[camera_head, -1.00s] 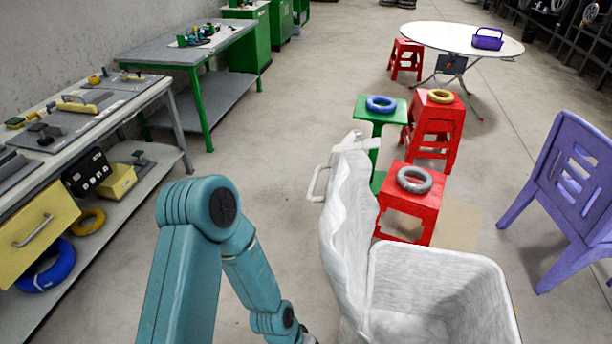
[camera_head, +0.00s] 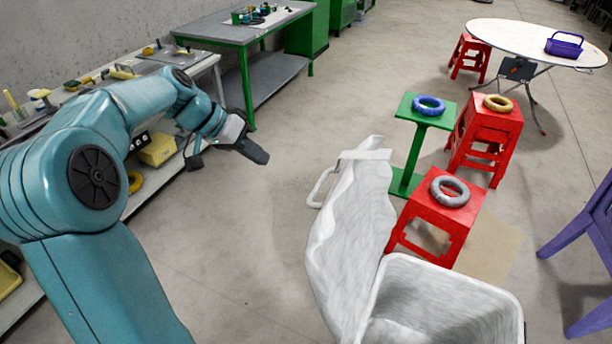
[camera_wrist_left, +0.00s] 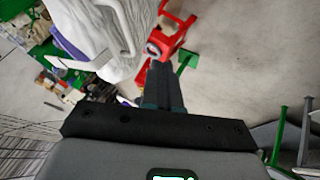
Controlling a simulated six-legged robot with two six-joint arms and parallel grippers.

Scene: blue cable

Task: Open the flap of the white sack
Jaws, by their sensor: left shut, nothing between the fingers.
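The white sack (camera_head: 500,295) stands at the lower right of the head view with its mouth uncovered. Its flap (camera_head: 350,235) is raised at the sack's left side and leans outward, away from the mouth. A white handle (camera_head: 322,187) sticks out from the flap's left edge. My left gripper (camera_head: 262,154) is shut and empty, in the air left of the handle and apart from it. In the left wrist view my gripper's dark fingers (camera_wrist_left: 161,78) are together, and the wrinkled white flap (camera_wrist_left: 105,35) shows at upper left. My right gripper is not in view.
A red stool (camera_head: 425,222) with a grey ring (camera_head: 450,191) stands just behind the sack. A green stand (camera_head: 410,150), another red stool (camera_head: 490,130) and a round table (camera_head: 515,38) stand farther back. Workbenches (camera_head: 225,30) line the left. Floor between is clear.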

